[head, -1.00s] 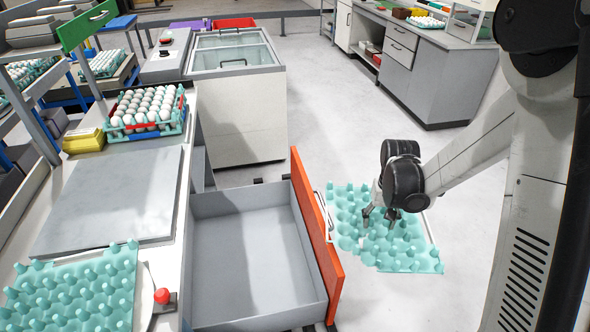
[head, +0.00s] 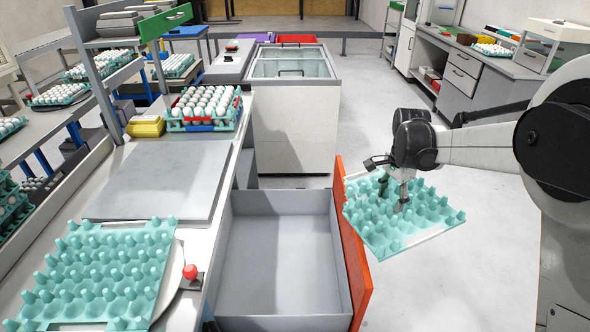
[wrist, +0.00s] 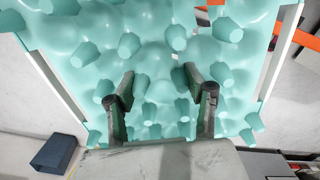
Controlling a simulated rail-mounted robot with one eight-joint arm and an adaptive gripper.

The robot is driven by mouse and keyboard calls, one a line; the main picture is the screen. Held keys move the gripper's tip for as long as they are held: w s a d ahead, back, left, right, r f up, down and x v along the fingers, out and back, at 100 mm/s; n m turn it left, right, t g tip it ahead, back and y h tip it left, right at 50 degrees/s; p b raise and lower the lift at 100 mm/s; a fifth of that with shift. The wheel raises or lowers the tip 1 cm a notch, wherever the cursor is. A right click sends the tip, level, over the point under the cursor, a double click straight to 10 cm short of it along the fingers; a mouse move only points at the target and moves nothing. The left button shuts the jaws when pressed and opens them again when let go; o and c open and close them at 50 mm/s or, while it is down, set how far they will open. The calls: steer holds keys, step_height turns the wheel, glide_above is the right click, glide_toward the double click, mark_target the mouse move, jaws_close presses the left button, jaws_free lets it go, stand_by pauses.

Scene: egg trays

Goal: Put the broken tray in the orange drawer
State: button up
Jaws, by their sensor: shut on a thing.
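A teal egg tray (head: 432,212) hangs from my gripper (head: 394,196), tilted, just right of the orange drawer front (head: 357,262). The tray's left corner overlaps the front in the head view. I cannot make out any break in it. The drawer (head: 285,245) is pulled open and its grey inside is empty. In the wrist view, my gripper's fingers (wrist: 158,88) are shut on the tray, whose studs (wrist: 128,45) fill most of the picture. A strip of orange (wrist: 278,40) shows at the upper right there.
Another empty teal tray (head: 95,275) lies on the counter at the left, near a red button (head: 190,271). A tray of white eggs (head: 205,108) and a yellow box (head: 146,126) stand further back. A white chest (head: 294,130) stands behind the drawer.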

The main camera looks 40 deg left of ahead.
step_height(320, 180, up, 2)
steer(key=r+m+b, duration=0.1)
steer(key=m, duration=0.1)
glide_above(343, 193)
steer(key=shift+w+f, duration=0.1)
steer(key=shift+f, duration=0.15)
steer(key=s+a+r+m+b, duration=0.1)
steer(key=s+a+r, duration=0.1)
steer(key=s+a, duration=0.35)
steer(key=s+a+r+m+b, duration=0.1)
steer(key=s+a+r+m, duration=0.15)
steer(key=a, duration=0.65)
steer(key=shift+n, duration=0.45)
step_height(343, 193, down, 45)
steer(key=b, duration=2.1)
steer(key=shift+s+a+r+b, duration=0.1)
steer(key=shift+r+b, duration=0.1)
steer(key=shift+b, duration=0.15)
steer(key=shift+f+b, duration=0.5)
steer(key=shift+f, duration=0.4)
steer(key=o, duration=1.6)
steer(key=shift+c, duration=0.2)
